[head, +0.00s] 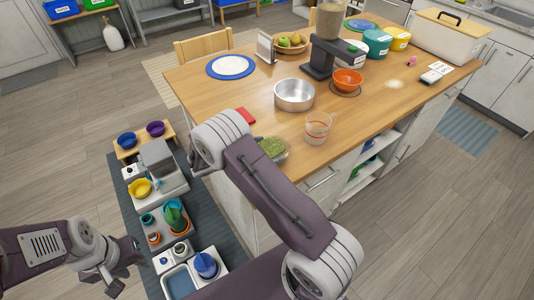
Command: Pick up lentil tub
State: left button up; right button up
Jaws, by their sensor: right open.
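No label readable as lentil shows. A clear tub of green contents (273,146) sits at the near edge of the wooden island top, partly hidden by my right arm; I cannot tell if it is the lentil tub. A white-labelled teal tub (376,43) and a yellow tub (397,39) stand at the far right of the top. My right arm reaches across the near edge; its gripper's fingers are hidden behind the arm. My left gripper (128,268) is at the lower left, open and empty, beside the low unit of small pots and away from the island.
On the island (205,87) stand a steel bowl (294,95), a measuring jug (318,128), an orange bowl (348,80), a food dispenser (325,45) and a blue-rimmed plate (230,66). Low stands with pots and bowls (140,188) fill the dark mat at left.

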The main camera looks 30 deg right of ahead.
jog(key=shift+d+f, duration=0.1)
jog(key=shift+d, duration=0.15)
jog(key=shift+a, duration=0.15)
jog(key=c, duration=1.2)
jog(key=shift+o, duration=0.2)
jog(key=shift+w+r, duration=0.1)
jog(key=shift+r, duration=0.45)
jog(key=r, duration=0.3)
jog(key=shift+w+d+r, duration=0.2)
jog(key=shift+w+r, duration=0.05)
jog(key=shift+w, duration=0.15)
jog(key=w+d+r+b, duration=0.1)
jog(key=w+d+r, duration=0.3)
jog(key=w, duration=0.6)
notch_tip(320, 180, up, 3)
jog(key=shift+f, duration=0.2)
